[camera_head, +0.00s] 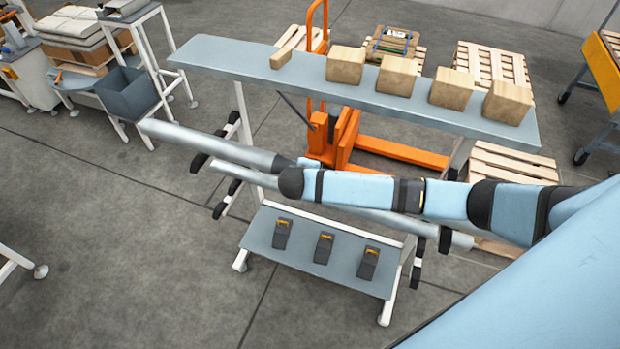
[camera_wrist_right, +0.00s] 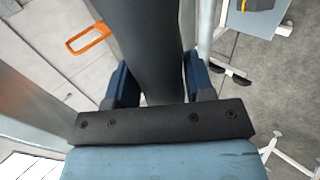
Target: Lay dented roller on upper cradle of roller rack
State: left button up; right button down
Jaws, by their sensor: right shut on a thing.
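A long grey roller (camera_head: 205,142) slants across the left side of the roller rack (camera_head: 241,120). Its left end sticks out well past the rack, and its right part is hidden behind my right arm. My right gripper (camera_head: 300,164) is shut around it. The wrist view shows both blue fingers of this gripper (camera_wrist_right: 157,82) on either side of the dark grey roller (camera_wrist_right: 148,35). The roller crosses near the left upper cradle's black hooks (camera_head: 199,162); contact cannot be told. A second roller (camera_head: 345,214) runs below, nearly parallel. No dent shows. My left gripper is out of view.
The rack's top shelf (camera_head: 225,58) carries several cardboard boxes (camera_head: 397,75). Its bottom shelf (camera_head: 300,262) holds several dark grey items. An orange pallet jack (camera_head: 400,150) and pallets stand behind. Open floor (camera_head: 110,250) lies left of the rack.

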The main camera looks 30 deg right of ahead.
jog(key=shift+w+d+r, duration=0.15)
jog(key=shift+w+d, duration=1.05)
jog(key=shift+d, duration=0.1)
jog(key=shift+w+d+b, duration=0.3)
jog(key=shift+w+d, duration=0.1)
jog(key=shift+d, duration=0.1)
jog(key=shift+w+d, duration=0.3)
jog(key=shift+w+d+b, duration=0.25)
jog(key=shift+d+b, duration=0.05)
jog(key=shift+d, duration=0.05)
jog(key=shift+w+d+b, duration=0.5)
jog(key=shift+w+d, duration=0.05)
jog(key=shift+d, duration=0.05)
jog(key=shift+w+d+b, duration=3.3)
jog(key=shift+w+d, duration=0.05)
jog(key=shift+d, duration=0.65)
pick_arm(q)
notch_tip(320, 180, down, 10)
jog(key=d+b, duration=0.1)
jog(key=b, duration=0.1)
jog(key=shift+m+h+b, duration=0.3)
jog(key=shift+b, duration=0.1)
pick_arm(e)
notch_tip(320, 180, down, 7)
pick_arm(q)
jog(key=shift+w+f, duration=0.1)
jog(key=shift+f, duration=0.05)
pick_arm(e)
jog(key=shift+f, duration=0.2)
